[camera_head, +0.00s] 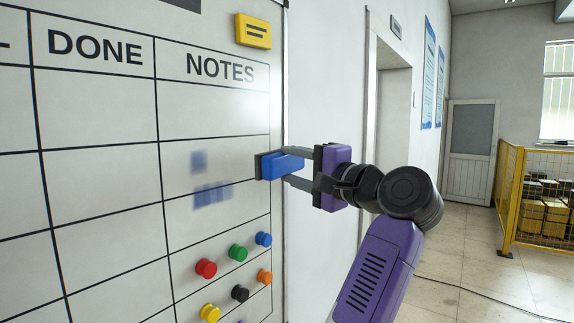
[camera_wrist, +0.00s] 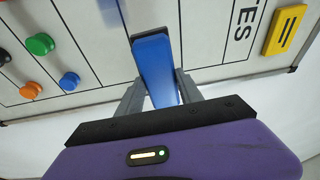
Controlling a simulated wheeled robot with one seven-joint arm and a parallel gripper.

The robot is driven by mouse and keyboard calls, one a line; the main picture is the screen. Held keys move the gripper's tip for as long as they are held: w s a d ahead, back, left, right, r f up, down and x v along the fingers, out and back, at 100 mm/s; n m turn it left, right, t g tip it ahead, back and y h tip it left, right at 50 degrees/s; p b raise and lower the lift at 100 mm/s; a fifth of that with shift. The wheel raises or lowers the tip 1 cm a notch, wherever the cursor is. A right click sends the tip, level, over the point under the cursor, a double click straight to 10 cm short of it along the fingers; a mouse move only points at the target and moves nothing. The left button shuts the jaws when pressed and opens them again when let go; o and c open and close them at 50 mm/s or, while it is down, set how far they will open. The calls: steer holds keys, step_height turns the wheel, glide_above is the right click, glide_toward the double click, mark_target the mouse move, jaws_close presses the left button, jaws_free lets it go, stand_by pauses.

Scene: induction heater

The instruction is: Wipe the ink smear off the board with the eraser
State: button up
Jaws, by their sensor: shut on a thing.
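The white board (camera_head: 95,110) stands at the left, with a ruled grid and the headings DONE and NOTES. A faint blue ink smear (camera_head: 212,195) in patches lies in the NOTES column, left of the eraser. The eraser (camera_head: 282,166) has a blue body and a dark pad facing the board. My gripper (camera_head: 288,166) is shut on the eraser, at the right edge of the board. The eraser also shows in the wrist view (camera_wrist: 157,68) between the two fingers. Its pad is at or very near the board; contact is hard to tell. The smear is not clear in the wrist view.
Several coloured round magnets, including a red one (camera_head: 206,268) and a green one (camera_head: 238,252), sit below the smear. A yellow magnet block (camera_head: 253,31) is at the top right of the board. A yellow cage (camera_head: 515,195) stands far right.

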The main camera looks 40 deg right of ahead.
steer(key=shift+s+d, duration=0.25)
steer(key=shift+s, duration=0.5)
steer(key=shift+s+d, duration=0.2)
steer(key=shift+s, duration=0.5)
